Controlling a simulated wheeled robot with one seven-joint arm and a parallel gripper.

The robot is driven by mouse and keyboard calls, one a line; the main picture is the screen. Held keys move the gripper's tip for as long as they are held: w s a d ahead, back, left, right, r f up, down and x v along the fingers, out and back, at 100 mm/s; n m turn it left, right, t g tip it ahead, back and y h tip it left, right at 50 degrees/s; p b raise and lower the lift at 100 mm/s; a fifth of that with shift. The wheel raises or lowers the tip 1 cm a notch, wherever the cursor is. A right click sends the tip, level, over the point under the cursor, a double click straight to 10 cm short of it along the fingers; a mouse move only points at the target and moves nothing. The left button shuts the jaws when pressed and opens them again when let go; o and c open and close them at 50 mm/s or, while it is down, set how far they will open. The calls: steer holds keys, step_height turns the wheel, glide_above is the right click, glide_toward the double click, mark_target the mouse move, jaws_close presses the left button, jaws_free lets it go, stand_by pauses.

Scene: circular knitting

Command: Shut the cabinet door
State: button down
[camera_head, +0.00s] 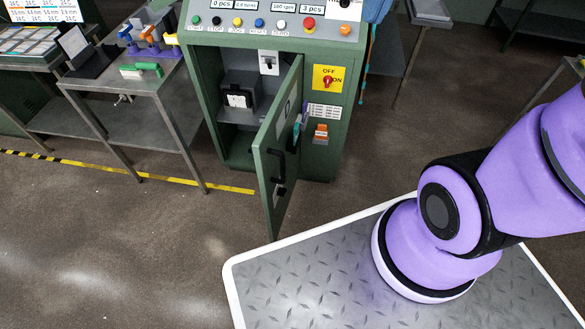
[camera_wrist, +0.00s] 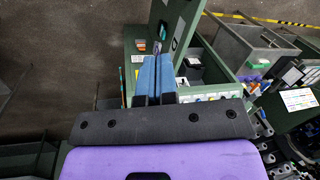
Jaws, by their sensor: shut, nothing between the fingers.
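The cabinet (camera_head: 338,110) is a green metal box with a control panel on top. Its green door (camera_head: 277,150) stands wide open, swung out toward me, with a dark handle (camera_head: 276,165) on its outer face. The door shows edge-on in the wrist view (camera_wrist: 165,18), with a pale label on one side. My gripper (camera_wrist: 154,62) has blue fingers, shut and empty, pointing toward the door and cabinet. I cannot tell whether the fingertips touch anything.
Inside the cabinet is a dark box with a white label (camera_head: 238,100). A grey side table (camera_head: 140,82) with coloured tools stands to the left. Yellow-black tape (camera_head: 165,178) marks the floor. Open floor lies in front and left of the door.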

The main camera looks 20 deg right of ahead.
steer(key=w+d+f+m+g+y, duration=0.1)
steer(key=w+f+m+g+y, duration=0.15)
steer(key=w+f, duration=0.4)
steer(key=w+d+f+m+g+y, duration=0.1)
steer(key=w+f+m+y, duration=0.15)
steer(key=f, duration=0.75)
steer(key=w+d+f+m+g+y, duration=0.1)
steer(key=w+d+f+m+y, duration=0.15)
steer(key=w+f, duration=0.4)
steer(key=s+f+m+t+y, duration=0.2)
steer(key=s+f+m+y, duration=0.15)
steer(key=f, duration=1.15)
steer(key=s+f+m+t+y, duration=0.25)
steer(key=f+m+y, duration=0.2)
steer(key=f, duration=1.05)
steer(key=a, duration=1.4)
steer(key=shift+w+a+f+m+t, duration=0.15)
steer(key=shift+w+a+m+t, duration=0.2)
steer(key=shift+w+t, duration=0.1)
